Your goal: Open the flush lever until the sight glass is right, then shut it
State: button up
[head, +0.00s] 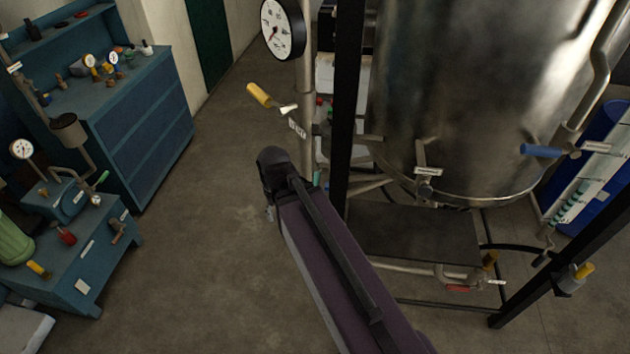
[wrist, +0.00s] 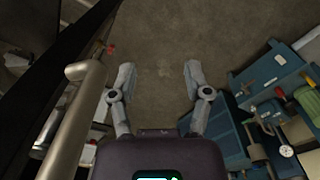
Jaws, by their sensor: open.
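A yellow-handled lever (head: 259,95) with a pale tag sticks out left from the upright pipe below a round gauge. A blue-handled lever (head: 541,151) is on the right side of the steel tank. The labels are too small to read, so I cannot tell which is the flush lever. A pale strip with teal marks (head: 577,196), possibly the sight glass, stands at the far right; its level is unclear. My gripper (wrist: 159,74) is open and empty above bare floor, mostly hidden in the head view.
The steel tank (head: 470,90) stands in a black frame (head: 344,100). A round gauge (head: 283,28) tops the pipe. In the wrist view a thick pipe (wrist: 72,125) passes close left of my gripper. Blue benches (head: 145,120) (head: 88,250) stand left. The floor between is clear.

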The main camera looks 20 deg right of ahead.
jog(key=w+d+f+h+b, duration=0.2)
jog(key=f+b, duration=0.4)
jog(key=w+d+f+h+b, duration=0.1)
jog(key=w+d+f+b, duration=0.15)
jog(key=f+b, duration=0.3)
jog(key=t+h+b, duration=0.3)
jog(key=h+b, duration=1.1)
jog(key=b, duration=1.4)
send_near(316, 181)
jog(key=a+f, duration=0.1)
jog(key=a, duration=0.2)
jog(key=shift+w+a, duration=0.1)
jog(key=shift+w, duration=0.05)
jog(key=d, duration=0.4)
jog(key=w+d, duration=0.1)
jog(key=d, duration=0.4)
jog(key=w+d+b, duration=0.1)
jog(key=d, duration=0.3)
jog(key=shift+w+d+f, duration=0.25)
jog(key=shift+f, duration=0.15)
grip_shut()
